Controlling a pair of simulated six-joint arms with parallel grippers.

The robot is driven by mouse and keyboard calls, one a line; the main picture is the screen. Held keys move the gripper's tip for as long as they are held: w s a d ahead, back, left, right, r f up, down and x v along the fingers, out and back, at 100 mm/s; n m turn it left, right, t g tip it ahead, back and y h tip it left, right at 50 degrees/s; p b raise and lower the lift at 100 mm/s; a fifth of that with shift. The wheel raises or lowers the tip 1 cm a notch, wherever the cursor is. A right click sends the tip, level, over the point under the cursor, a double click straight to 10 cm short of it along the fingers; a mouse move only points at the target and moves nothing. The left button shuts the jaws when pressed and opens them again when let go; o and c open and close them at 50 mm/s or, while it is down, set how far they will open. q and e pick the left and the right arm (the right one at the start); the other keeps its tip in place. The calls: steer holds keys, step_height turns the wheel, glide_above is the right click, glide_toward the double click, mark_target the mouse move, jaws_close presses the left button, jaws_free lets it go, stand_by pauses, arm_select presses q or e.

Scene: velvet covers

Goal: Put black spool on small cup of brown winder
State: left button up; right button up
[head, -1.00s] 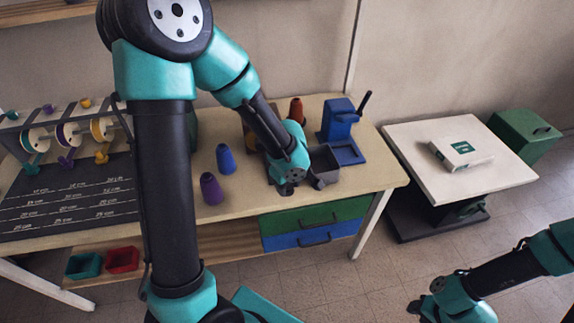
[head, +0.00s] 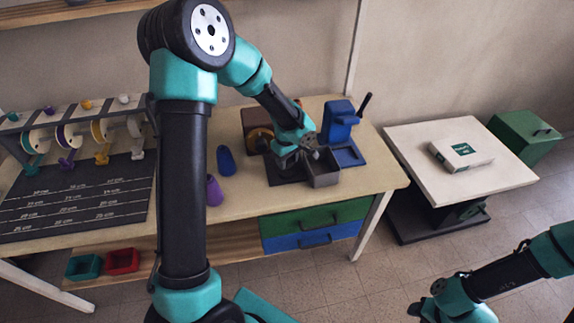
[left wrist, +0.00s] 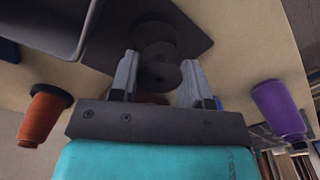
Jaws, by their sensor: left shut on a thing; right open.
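In the left wrist view a dark spool (left wrist: 160,73) sits between the two fingers of my left gripper (left wrist: 158,66), which is shut on it. Beyond it a dark round shape lies over a dark base plate (left wrist: 192,35); whether that is the small cup or part of the spool I cannot tell. In the head view my left gripper (head: 290,160) is over the base of the brown winder (head: 259,120), beside a grey open box (head: 323,176). The spool is not clear there. My right gripper (head: 428,306) is open and empty at the lower right, away from the table.
A blue winder (head: 338,125) with a crank stands right of the brown one. A blue spool (head: 226,160) and a purple spool (head: 214,190) stand to the left. An orange spool (left wrist: 42,115) shows in the left wrist view. A thread rack (head: 80,135) is at the far left.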

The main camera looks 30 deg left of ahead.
mark_target(286, 172)
arm_select(q)
steer(key=shift+w+a, duration=0.2)
steer(key=shift+w, duration=0.1)
steer(key=shift+f, duration=1.8)
steer(key=shift+f, duration=0.15)
steer(key=shift+f, duration=0.1)
steer(key=shift+s+f, duration=0.1)
steer(key=shift+f, duration=0.3)
steer(key=o, duration=0.9)
steer(key=shift+s+f, duration=0.1)
steer(key=r, duration=1.3)
steer(key=shift+w+r, duration=0.25)
steer(key=shift+r, duration=0.05)
